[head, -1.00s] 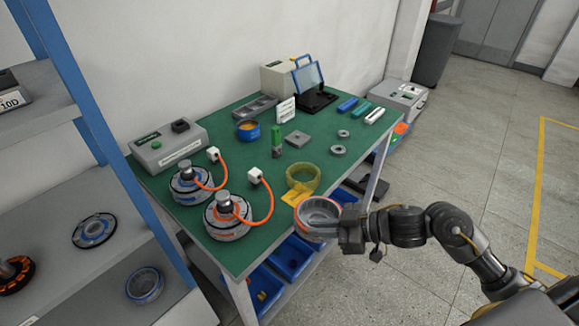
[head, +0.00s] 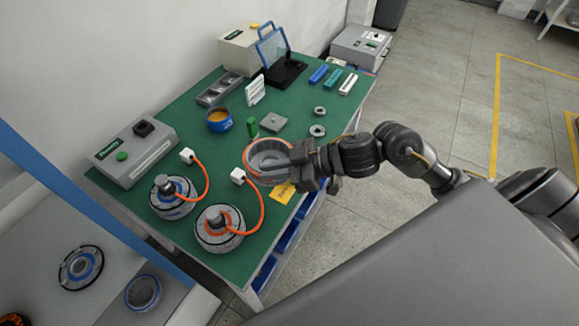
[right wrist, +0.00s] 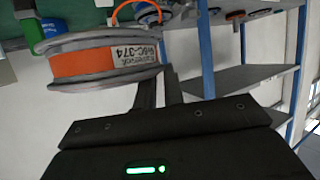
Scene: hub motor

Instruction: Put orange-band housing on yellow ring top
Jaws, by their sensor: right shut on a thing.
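The orange-band housing (head: 256,172) is a grey open cup with an orange rim, over the front right part of the green table. My right gripper (head: 297,166) is shut on its right side wall. In the right wrist view the housing (right wrist: 85,62) shows its orange band and a printed label, with the gripper fingers (right wrist: 160,82) at its edge. The yellow ring cannot be made out now; the housing covers the place where it stood. I cannot tell whether the housing touches it. My left gripper is not in view.
Two motor units (head: 219,230) with orange cables stand to the left of the housing. A yellow card (head: 281,193) lies at the table's front edge.

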